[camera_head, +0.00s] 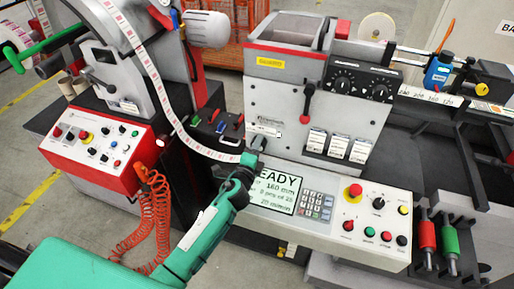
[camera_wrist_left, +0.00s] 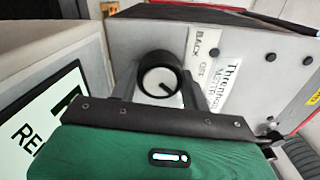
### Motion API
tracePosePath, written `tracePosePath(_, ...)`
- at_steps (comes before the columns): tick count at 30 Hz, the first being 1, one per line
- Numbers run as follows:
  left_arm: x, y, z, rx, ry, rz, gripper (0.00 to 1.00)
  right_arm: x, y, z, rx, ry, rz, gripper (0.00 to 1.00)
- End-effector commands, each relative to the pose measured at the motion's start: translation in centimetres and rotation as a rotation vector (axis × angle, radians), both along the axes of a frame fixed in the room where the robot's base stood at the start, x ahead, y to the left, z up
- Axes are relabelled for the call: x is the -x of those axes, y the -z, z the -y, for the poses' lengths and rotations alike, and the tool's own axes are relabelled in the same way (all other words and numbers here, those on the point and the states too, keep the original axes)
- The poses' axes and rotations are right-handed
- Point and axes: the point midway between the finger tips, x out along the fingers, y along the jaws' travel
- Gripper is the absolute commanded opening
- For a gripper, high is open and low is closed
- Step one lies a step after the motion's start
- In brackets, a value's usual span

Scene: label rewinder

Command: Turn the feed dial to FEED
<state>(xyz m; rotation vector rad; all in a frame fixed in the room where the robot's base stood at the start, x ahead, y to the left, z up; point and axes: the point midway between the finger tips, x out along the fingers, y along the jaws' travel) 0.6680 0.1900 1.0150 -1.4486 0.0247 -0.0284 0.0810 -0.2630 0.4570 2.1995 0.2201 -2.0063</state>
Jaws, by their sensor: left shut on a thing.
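In the head view, my left gripper (camera_head: 250,158) is at the lower left of the grey machine's front and mostly covers the dial. My right gripper is not in view.
A display (camera_head: 275,191) reading READY and a keypad (camera_head: 317,205) lie just right of my gripper. A printed label web (camera_head: 172,108) runs down close behind it. A red control box (camera_head: 97,143) with an orange coiled cord (camera_head: 152,215) stands left.

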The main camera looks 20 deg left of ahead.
Motion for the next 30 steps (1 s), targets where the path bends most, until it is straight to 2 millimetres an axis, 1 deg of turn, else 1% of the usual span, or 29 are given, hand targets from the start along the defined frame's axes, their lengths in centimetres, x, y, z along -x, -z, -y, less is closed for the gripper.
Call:
tracePosePath(8, 0.1, 0.2, 0.0, -0.004, 0.001, -0.002, 0.24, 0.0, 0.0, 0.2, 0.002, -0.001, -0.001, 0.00)
tracePosePath(9, 0.1, 0.2, 0.0, -0.004, 0.001, -0.003, 0.50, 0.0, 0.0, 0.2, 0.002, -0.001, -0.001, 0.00)
tracePosePath(12, 0.0, 0.1, 0.0, -0.004, 0.000, -0.002, 0.68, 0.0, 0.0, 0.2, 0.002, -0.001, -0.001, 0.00)
tracePosePath(20, 0.0, 0.1, 0.0, -0.002, 0.000, -0.001, 0.68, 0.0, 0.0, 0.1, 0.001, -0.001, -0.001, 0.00)
tracePosePath(23, 0.4, 0.1, 0.0, -0.002, 0.000, -0.001, 0.68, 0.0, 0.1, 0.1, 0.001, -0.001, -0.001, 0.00)
tracePosePath(26, 1.5, 0.3, -0.1, -0.002, 0.000, -0.002, 0.68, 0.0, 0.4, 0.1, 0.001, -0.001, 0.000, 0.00)
tracePosePath(30, 4.0, 0.4, -0.2, -0.002, 0.001, -0.002, 0.68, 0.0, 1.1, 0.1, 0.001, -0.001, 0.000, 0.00)
